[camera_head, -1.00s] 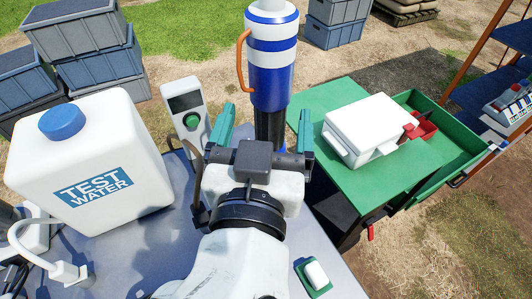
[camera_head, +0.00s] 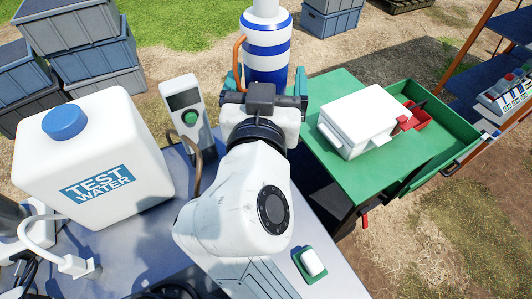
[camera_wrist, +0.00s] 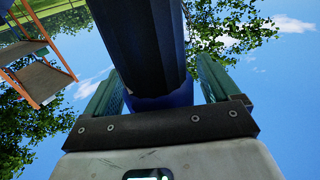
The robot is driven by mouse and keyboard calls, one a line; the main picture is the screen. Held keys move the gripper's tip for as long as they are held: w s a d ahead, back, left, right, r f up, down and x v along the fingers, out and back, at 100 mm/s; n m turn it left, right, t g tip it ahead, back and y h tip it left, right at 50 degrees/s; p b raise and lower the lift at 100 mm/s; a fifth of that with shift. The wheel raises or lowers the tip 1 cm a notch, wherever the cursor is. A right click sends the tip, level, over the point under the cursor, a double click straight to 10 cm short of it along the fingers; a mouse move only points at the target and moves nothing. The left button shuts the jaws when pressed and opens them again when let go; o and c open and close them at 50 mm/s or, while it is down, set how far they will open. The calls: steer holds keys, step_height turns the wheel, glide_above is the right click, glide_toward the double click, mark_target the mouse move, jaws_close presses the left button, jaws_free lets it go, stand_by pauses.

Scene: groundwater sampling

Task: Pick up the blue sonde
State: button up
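The blue sonde (camera_head: 266,62) appears as a tall upright cylinder with blue and white bands and an orange side handle, at the top middle of the head view. Its lower part is hidden behind my gripper (camera_head: 266,78). The green fingers stand wide apart, one on each side of the sonde. In the wrist view, a dark blue cylinder (camera_wrist: 145,40) with a brighter blue ring rises between the fingers of my gripper (camera_wrist: 160,90). I cannot tell whether either finger touches it.
A white test water jug (camera_head: 90,160) and a handheld meter (camera_head: 188,115) stand on the grey table (camera_head: 140,245), left of my arm. A green bench (camera_head: 325,95) with a white box (camera_head: 360,118) is at right. A small green-and-white item (camera_head: 312,262) lies near the table's right edge.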

jaws_close()
steer(key=shift+r, duration=0.15)
stand_by(0.8)
